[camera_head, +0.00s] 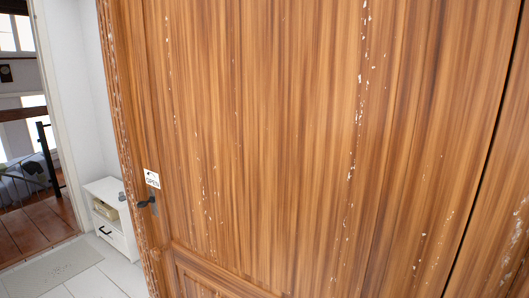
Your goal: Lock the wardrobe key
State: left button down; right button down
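The wooden wardrobe (290,130) fills most of the head view, its brown grained front flecked with chipped pale paint. A dark key (146,203) sticks out at the lock near the door's left edge, low in the view. A small white label reading "OPEN" (152,179) is fixed just above the key. The exact turn of the key is too small to tell. Neither of my grippers is in view.
A small white cabinet (110,222) with a drawer stands left of the wardrobe. A grey mat (52,270) lies on the pale tiled floor. A doorway at the far left opens onto a reddish-brown floor (35,228). Some tiled floor between is clear.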

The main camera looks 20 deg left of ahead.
aim_at(141, 204)
jog(key=u, duration=1.5)
